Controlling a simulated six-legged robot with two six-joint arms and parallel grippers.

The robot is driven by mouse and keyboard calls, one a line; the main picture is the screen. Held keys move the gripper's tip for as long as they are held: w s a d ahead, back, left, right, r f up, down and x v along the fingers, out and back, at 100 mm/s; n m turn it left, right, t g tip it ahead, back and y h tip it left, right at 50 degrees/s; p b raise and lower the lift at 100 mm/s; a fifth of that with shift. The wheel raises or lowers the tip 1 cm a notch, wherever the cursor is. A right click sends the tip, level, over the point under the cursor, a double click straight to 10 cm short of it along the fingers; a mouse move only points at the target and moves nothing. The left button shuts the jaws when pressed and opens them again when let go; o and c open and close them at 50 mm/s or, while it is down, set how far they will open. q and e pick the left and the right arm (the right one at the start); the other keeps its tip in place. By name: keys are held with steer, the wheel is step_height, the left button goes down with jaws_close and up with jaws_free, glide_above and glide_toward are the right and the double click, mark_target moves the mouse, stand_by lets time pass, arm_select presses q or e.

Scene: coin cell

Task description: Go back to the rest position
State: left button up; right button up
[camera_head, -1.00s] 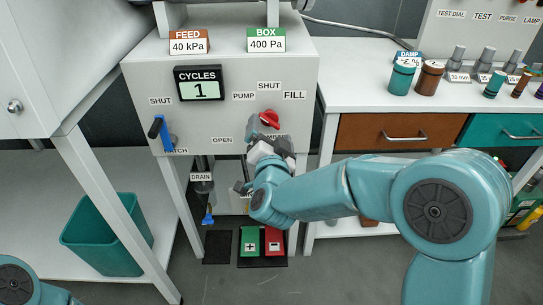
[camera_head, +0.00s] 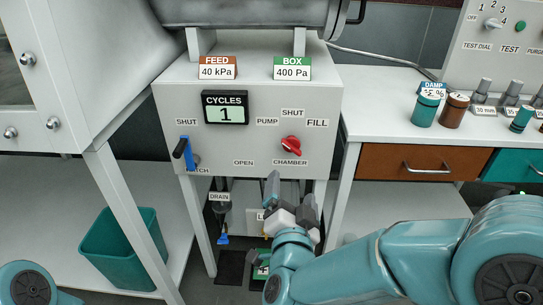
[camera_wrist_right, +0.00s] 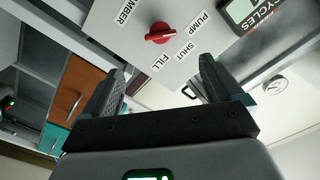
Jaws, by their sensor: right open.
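My right gripper (camera_head: 291,192) is below the red knob (camera_head: 290,143) on the front of the grey control box (camera_head: 245,150). It is open and empty, its fingers pointing up and clear of the knob. In the right wrist view the two fingers of the gripper (camera_wrist_right: 165,64) stand wide apart. The red knob (camera_wrist_right: 160,33) is beyond them, among the labels PUMP, SHUT, FILL and CHAMBER. My left gripper is out of view; only a teal joint of my left arm shows at the bottom left of the head view.
A blue-handled lever (camera_head: 187,152) and a CYCLES display (camera_head: 225,108) reading 1 are on the box. A white bench (camera_head: 385,125) with drawers stands right, holding a teal jar (camera_head: 426,107) and a brown jar (camera_head: 453,110). A teal bin (camera_head: 120,250) sits left. A green pedal (camera_head: 262,262) is partly hidden.

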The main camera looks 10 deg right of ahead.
steer(key=s+d+f+n+g+y, duration=0.1)
steer(key=d+f+g, duration=0.25)
steer(key=f, duration=0.95)
steer(key=s+d+f+n+g, duration=0.1)
steer(key=d+f+g, duration=0.3)
steer(key=f, duration=0.9)
steer(key=s+a+f+n+g+y, duration=0.3)
steer(key=s+a+f+g+y, duration=0.15)
steer(key=s+f, duration=0.65)
steer(key=s+a+f+n+g+y, duration=0.35)
steer(key=s+a+g, duration=0.2)
steer(key=s, duration=0.25)
step_height(320, 180, up, 26)
steer(key=p, duration=2.5)
steer(key=shift+s, duration=0.2)
steer(key=shift+n+t, duration=0.25)
